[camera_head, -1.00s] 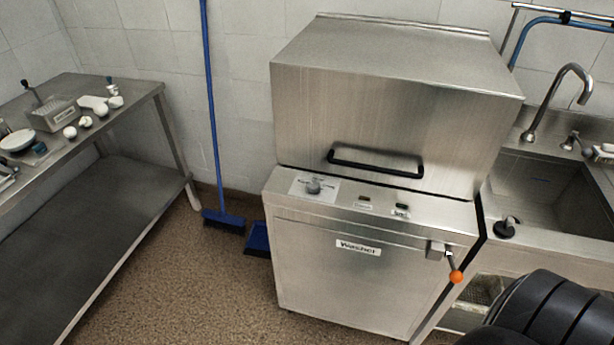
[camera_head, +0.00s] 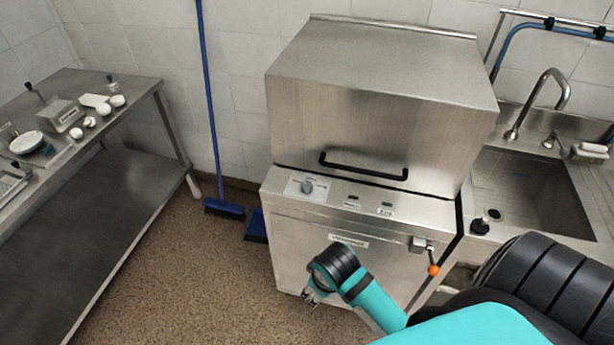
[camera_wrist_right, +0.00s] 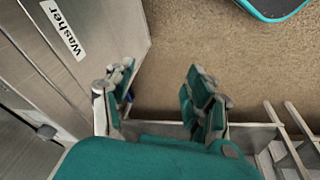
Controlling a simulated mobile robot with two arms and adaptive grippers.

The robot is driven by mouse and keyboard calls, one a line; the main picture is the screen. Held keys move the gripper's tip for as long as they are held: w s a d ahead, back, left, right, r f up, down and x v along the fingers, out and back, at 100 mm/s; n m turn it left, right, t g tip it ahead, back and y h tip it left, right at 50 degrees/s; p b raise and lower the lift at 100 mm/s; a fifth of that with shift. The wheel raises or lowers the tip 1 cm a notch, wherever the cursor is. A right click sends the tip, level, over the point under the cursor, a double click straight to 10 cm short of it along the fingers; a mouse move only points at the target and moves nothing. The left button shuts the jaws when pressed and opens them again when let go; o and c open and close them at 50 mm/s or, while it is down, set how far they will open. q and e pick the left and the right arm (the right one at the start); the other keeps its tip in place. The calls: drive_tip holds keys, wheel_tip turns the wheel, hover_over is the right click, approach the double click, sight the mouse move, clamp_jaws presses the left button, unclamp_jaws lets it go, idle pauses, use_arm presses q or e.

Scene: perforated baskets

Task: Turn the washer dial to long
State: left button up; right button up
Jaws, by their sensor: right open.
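The steel washer (camera_head: 375,120) stands against the wall, its hood down with a black handle across the front. Its dial (camera_head: 307,186) is a small grey knob on a white plate at the left of the control panel. The dial's exact pointing is too small to read. My right gripper (camera_head: 312,298) hangs in front of the washer's lower front, below the dial and apart from it. In the right wrist view the right gripper (camera_wrist_right: 157,95) is open and empty, with the washer front (camera_wrist_right: 105,25) and its label beside it. My left gripper is not in view.
A steel table (camera_head: 75,125) with dishes and small items stands at the left. A blue broom (camera_head: 212,120) leans on the wall. A lever with an orange knob (camera_head: 433,270) juts from the washer's front right. A sink (camera_head: 530,190) is at the right.

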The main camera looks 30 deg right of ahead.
drive_tip(key=w+d+r+g, duration=0.1)
drive_tip(key=w+d+r, duration=0.2)
drive_tip(key=w, duration=0.3)
drive_tip(key=w+d+r+h+p, duration=0.1)
drive_tip(key=w+d+r, duration=0.2)
drive_tip(key=w, duration=0.3)
drive_tip(key=w+d+r+g, duration=0.1)
drive_tip(key=w+d+r, duration=0.3)
drive_tip(key=w, duration=0.2)
drive_tip(key=n+y, duration=0.1)
drive_tip(key=y, duration=0.1)
approach(307, 185)
drive_tip(key=shift+w+a+f+g+p, duration=0.15)
drive_tip(key=shift+w+f+g+p, duration=0.2)
drive_tip(key=shift+f+p, duration=0.45)
wheel_tip(307, 185, down, 8)
drive_tip(key=shift+r, duration=0.1)
clamp_jaws()
